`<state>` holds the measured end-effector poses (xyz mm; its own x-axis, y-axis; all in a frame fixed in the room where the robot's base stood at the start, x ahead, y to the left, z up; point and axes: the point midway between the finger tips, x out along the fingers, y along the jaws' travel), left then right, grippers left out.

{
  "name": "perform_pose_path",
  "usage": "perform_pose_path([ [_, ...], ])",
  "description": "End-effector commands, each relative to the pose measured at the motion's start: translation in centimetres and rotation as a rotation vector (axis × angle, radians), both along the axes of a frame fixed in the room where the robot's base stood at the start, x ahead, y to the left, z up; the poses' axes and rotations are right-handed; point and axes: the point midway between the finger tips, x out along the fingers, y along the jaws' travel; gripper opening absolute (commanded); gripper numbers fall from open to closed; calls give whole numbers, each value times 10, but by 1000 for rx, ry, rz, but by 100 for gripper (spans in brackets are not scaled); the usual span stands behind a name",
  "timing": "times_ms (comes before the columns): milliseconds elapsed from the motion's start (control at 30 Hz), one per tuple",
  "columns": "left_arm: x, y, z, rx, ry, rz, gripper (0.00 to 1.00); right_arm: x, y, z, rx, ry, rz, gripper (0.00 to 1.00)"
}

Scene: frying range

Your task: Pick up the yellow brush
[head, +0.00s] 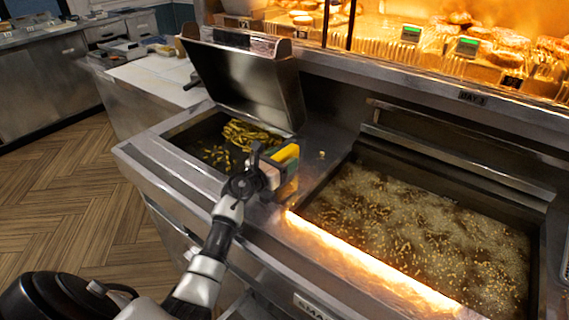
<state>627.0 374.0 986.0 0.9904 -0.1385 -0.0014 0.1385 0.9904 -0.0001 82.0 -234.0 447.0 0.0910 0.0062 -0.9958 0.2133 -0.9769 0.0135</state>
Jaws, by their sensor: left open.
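The yellow brush (286,153) is on the steel divider between the two fryer wells, in the middle of the head view. Only its yellow upper part shows clearly; its lower part is partly hidden by my left gripper. My left gripper (268,166) is open and right at the brush, on its near left side. I cannot tell whether the fingers touch it or are around it. My right gripper is not in view.
The right fryer well (420,240) holds bubbling oil with bits of food. The left well (205,140) holds fries under a raised steel lid (250,85). A lit food display (480,45) runs along the back. Wooden floor (60,210) is clear at left.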

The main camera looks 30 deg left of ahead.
Motion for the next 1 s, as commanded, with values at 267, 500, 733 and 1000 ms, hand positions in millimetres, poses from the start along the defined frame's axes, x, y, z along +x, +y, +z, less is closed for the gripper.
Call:
perform_pose_path([
  [267, 0, 0, 0, 0, 0, 0, 40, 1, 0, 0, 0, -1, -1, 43],
  [500, -1, 0, 0, 0, -1, 1, 7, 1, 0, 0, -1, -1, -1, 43],
  [733, -1, 0, 2, 1, -1, 1, 7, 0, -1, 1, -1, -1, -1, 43],
  [1000, 0, 1, 27, 3, -5, 1, 7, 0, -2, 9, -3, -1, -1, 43],
])
